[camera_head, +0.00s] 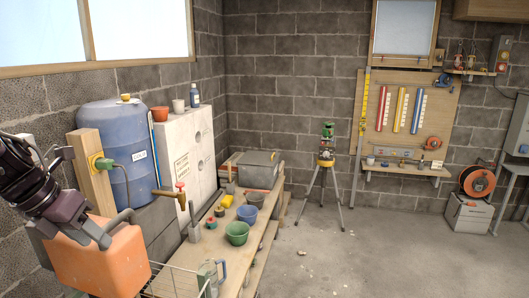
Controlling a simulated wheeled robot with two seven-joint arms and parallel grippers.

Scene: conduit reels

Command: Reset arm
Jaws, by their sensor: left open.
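My left arm comes in from the left edge. Its dark gripper (110,231) is open, with its grey fingers in front of an orange container (105,262) at the lower left. I cannot tell whether the fingers touch the container. No object shows between the fingers. My right gripper is not in view. An orange reel (477,182) stands on a grey case (466,213) at the far right, away from my left gripper.
A blue barrel (118,150) and white cabinet (186,155) stand beyond my left arm. A wooden bench (228,262) holds bowls, including a green one (237,233). A tripod (325,178) stands near the back wall. The concrete floor (390,260) at right is mostly clear.

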